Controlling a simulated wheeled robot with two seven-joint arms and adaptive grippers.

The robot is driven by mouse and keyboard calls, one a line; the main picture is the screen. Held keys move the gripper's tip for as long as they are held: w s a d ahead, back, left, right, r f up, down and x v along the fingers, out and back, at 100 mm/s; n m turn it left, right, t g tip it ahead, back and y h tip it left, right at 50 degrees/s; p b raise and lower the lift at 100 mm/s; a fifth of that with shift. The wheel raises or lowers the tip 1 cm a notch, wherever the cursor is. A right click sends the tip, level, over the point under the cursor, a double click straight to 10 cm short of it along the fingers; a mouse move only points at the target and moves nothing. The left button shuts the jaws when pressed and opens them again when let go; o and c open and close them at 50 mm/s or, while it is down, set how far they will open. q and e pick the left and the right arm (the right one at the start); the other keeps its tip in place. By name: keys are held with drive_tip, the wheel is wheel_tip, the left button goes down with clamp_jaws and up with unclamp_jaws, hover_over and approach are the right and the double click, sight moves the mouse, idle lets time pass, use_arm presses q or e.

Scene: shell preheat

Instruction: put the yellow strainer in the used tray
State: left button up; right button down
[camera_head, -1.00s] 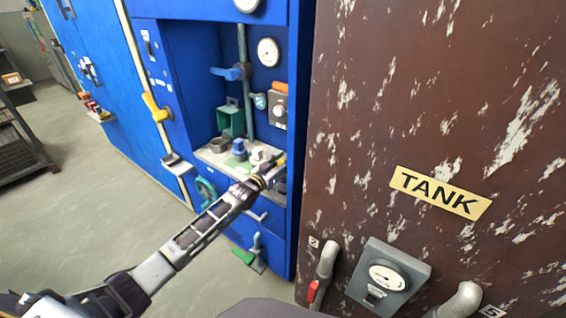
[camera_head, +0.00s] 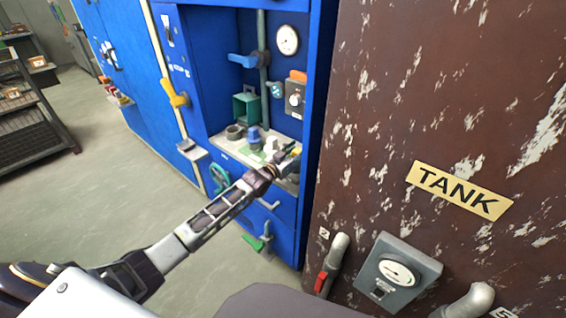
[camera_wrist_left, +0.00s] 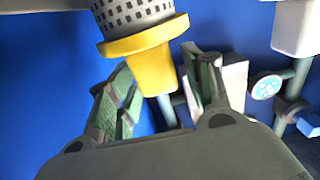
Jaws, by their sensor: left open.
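The yellow strainer (camera_wrist_left: 150,52) shows in the left wrist view, with a yellow collar and neck and a grey perforated body that the top edge cuts off. My left gripper (camera_wrist_left: 162,85) is open, with the yellow neck between its two fingers and gaps on both sides. In the head view my left gripper (camera_head: 289,160) is over the right part of the shelf in the blue cabinet and covers things there. Only a small yellow patch shows by its tip. I cannot pick out the used tray. My right gripper is not in view.
The shelf (camera_head: 221,143) also holds a grey cup (camera_head: 234,132) and a blue-topped item (camera_head: 253,136). The brown tank (camera_head: 440,110) stands close on the right.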

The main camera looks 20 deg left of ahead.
use_arm(q)
drive_tip(key=shift+s+a, duration=0.2)
drive_tip(key=shift+s, duration=0.3)
drive_tip(key=shift+s+a, duration=0.2)
drive_tip(key=shift+s, duration=0.4)
drive_tip(key=shift+p+v, duration=0.45)
drive_tip(key=shift+v, duration=1.2)
drive_tip(key=v, duration=0.6)
drive_tip(key=shift+p, duration=0.35)
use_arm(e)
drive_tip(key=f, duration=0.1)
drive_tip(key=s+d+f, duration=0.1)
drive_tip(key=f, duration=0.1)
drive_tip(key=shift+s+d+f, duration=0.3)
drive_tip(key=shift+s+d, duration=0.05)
use_arm(q)
drive_tip(key=shift+s, duration=0.15)
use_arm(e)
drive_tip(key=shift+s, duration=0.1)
